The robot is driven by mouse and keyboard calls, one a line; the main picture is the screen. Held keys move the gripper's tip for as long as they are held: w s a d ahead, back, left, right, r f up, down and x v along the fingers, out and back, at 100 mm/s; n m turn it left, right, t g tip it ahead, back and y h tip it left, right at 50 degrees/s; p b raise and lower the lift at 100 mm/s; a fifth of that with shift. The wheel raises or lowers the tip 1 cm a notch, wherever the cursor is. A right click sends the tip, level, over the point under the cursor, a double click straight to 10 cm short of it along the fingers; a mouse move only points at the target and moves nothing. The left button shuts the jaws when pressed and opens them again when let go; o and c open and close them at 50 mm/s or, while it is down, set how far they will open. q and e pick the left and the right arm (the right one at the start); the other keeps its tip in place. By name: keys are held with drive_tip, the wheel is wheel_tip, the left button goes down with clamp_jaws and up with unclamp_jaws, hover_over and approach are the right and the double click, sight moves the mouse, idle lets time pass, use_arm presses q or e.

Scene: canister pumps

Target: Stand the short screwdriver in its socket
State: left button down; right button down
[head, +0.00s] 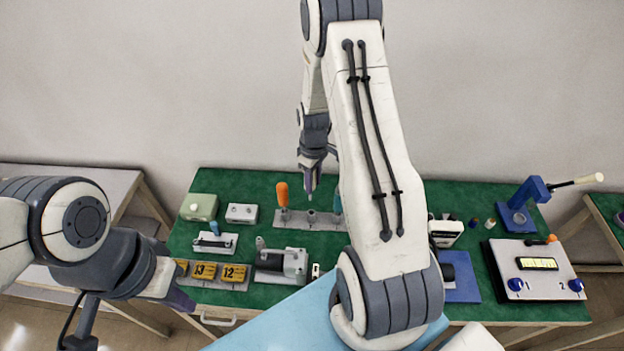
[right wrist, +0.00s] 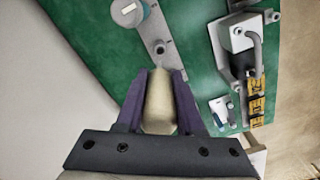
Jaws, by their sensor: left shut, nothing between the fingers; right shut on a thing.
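A cream, tapered handle (right wrist: 160,105), which I take to be the short screwdriver's, is between the purple fingers of my right gripper (right wrist: 158,98). In the head view my right gripper (head: 311,180) points down above the middle of a grey socket rack (head: 300,223). An orange-handled screwdriver (head: 282,194) stands at the rack's left end. A teal handle (head: 337,202) stands at its right, partly behind my arm. The rack (right wrist: 149,36) also shows in the right wrist view with a bare hole. My left gripper (head: 182,299) is shut and empty at the bench's front left.
The green bench top (head: 265,190) holds a grey pump (head: 283,262), yellow numbered blocks (head: 219,272) and small boxes (head: 241,213) left and front of the rack. A control panel (head: 535,270) and a blue press (head: 517,218) stand right. My right arm hides the middle.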

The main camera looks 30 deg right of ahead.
drive_tip(key=shift+s, duration=0.1)
drive_tip(key=shift+s+f+b, duration=0.1)
drive_tip(key=shift+f+b, duration=0.85)
drive_tip(key=shift+f, duration=0.25)
drive_tip(key=shift+f+b, duration=2.95)
drive_tip(key=shift+f, duration=1.05)
drive_tip(key=shift+f, duration=0.3)
drive_tip(key=shift+c, duration=2.3)
unclamp_jaws()
wheel_tip(320, 180, up, 11)
drive_tip(key=shift+f+b, duration=0.2)
drive_tip(key=shift+b, duration=0.9)
